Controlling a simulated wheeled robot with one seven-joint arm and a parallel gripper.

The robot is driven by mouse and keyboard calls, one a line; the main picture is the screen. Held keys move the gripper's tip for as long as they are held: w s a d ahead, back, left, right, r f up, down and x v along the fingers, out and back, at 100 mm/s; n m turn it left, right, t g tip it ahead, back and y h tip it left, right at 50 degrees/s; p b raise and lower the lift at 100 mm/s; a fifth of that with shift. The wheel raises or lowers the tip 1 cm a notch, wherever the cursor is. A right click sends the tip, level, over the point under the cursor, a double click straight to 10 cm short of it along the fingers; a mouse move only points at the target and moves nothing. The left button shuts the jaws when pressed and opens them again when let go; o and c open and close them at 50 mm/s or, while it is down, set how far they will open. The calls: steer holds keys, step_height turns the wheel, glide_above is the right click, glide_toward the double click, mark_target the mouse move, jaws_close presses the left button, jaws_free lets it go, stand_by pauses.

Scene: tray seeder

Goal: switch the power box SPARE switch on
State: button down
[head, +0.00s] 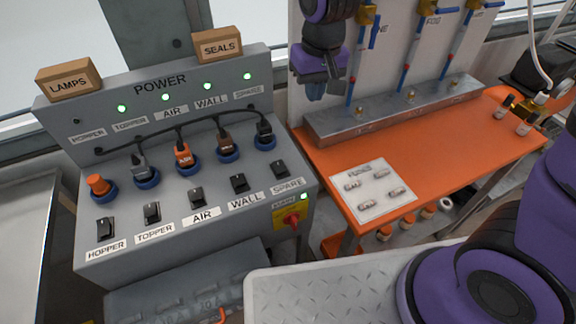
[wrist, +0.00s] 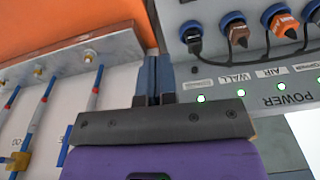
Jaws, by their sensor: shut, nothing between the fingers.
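The grey power box (head: 190,90) stands at the left of the head view. Its SPARE switch (head: 279,169) is the black rocker at the right end of the lower row, above the SPARE label. I cannot tell its tilt. The SPARE lamp (head: 247,76) glows green, and it glows in the wrist view (wrist: 201,98) too. A black plug (head: 264,130) sits in the SPARE socket. My gripper (head: 316,90) is shut and empty, right of the box and apart from the switch. In the wrist view its fingers (wrist: 153,77) are together beside the box; the switches are out of view.
LAMPS (head: 69,80) and SEALS (head: 217,45) blocks stand on the box top. A red knob on a yellow plate (head: 290,217) is at its right. A metal rail (head: 395,108) with valve pipes borders the orange table (head: 460,145). A fuse card (head: 373,190) lies there.

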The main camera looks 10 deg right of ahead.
glide_above(287, 171)
step_height(287, 171, down, 8)
steer(key=shift+f+n+g, duration=0.2)
steer(key=shift+n+g, duration=0.1)
steer(key=shift+g, duration=0.1)
step_height(287, 171, down, 14)
stand_by(0.5)
steer(key=shift+s+f, duration=0.15)
steer(key=shift+f, duration=0.1)
steer(key=shift+r, duration=0.2)
stand_by(0.3)
steer(key=shift+r, duration=0.6)
steer(key=shift+r, duration=0.1)
